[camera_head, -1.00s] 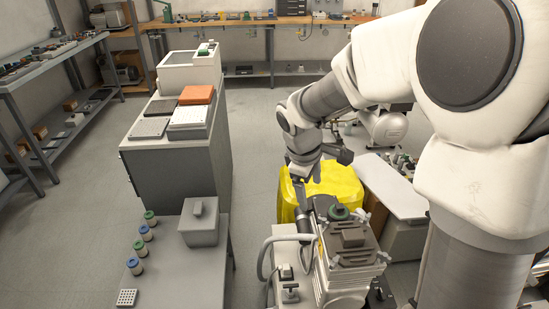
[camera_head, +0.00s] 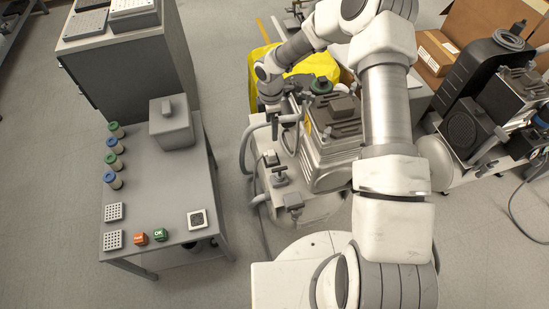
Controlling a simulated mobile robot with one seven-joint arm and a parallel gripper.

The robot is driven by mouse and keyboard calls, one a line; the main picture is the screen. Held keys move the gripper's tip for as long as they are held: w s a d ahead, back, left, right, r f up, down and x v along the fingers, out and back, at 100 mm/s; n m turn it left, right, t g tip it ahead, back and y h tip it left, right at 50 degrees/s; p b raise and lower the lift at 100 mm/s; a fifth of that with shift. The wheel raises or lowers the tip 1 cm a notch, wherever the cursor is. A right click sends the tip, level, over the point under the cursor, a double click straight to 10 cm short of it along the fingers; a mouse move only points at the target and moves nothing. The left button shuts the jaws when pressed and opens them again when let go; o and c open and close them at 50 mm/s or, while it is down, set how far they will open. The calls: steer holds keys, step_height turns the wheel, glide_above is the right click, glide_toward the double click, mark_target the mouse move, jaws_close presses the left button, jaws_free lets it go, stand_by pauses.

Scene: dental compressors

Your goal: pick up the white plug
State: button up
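I cannot pick out a white plug for certain. My gripper (camera_head: 274,122) hangs at the left side of a compressor (camera_head: 332,145) with a ribbed grey body, close to a grey hose. Its dark fingers are small and partly lost against the hose and machine, so their opening is unclear. Small fittings with pale parts sit on the compressor's front left: one fitting (camera_head: 270,158), a dark-handled valve (camera_head: 280,175) and a grey box-like piece (camera_head: 294,202). My arm covers the compressor's right side.
A grey table (camera_head: 150,205) at left holds several capped jars (camera_head: 113,162), a lidded grey box (camera_head: 171,123), perforated blocks and orange and green cubes. A yellow bin (camera_head: 262,72) stands behind the compressor. Black machines (camera_head: 462,135) stand at right. Floor is clear between table and compressor.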

mark_target(271, 152)
step_height(271, 152, down, 13)
steer(key=b, duration=0.3)
steer(key=shift+a+f+b, duration=0.1)
steer(key=shift+f+b, duration=0.05)
steer(key=shift+b, duration=0.15)
steer(key=shift+w+f+b, duration=0.15)
steer(key=shift+f+b, duration=0.4)
steer(key=shift+f, duration=0.8)
steer(key=shift+w+f+b, duration=0.1)
steer(key=shift+f+b, duration=0.4)
steer(key=shift+f, duration=0.8)
steer(key=shift+c, duration=0.3)
jaws_close()
